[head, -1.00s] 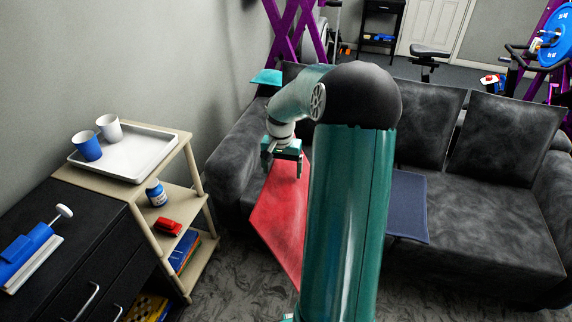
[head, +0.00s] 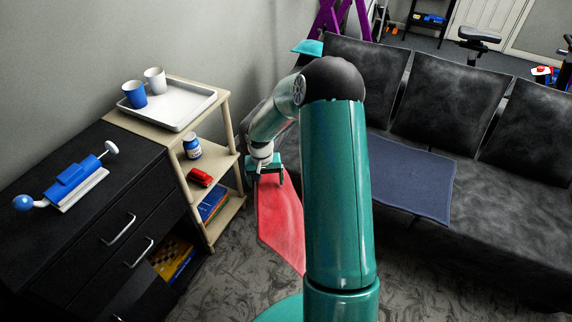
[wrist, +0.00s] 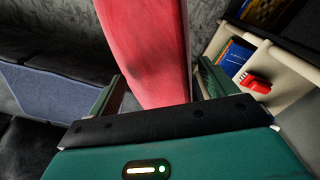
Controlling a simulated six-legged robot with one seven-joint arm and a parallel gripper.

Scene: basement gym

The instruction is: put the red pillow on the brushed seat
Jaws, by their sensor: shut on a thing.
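My gripper (head: 264,176) is shut on the red pillow (head: 281,222), which hangs down from it in front of the sofa's left end. In the wrist view the red pillow (wrist: 150,48) rises between the two fingers. The brushed seat is most likely the dark grey, mottled sofa (head: 500,214), with upright back cushions. My arm hides part of the sofa and perhaps part of the pillow.
A beige shelf unit (head: 232,205) stands left of the pillow, with a tray (head: 190,103), cups and small items. A black cabinet (head: 75,235) stands at the near left. A teal object (head: 308,47) is at the sofa's far left. Patterned carpet is open in front.

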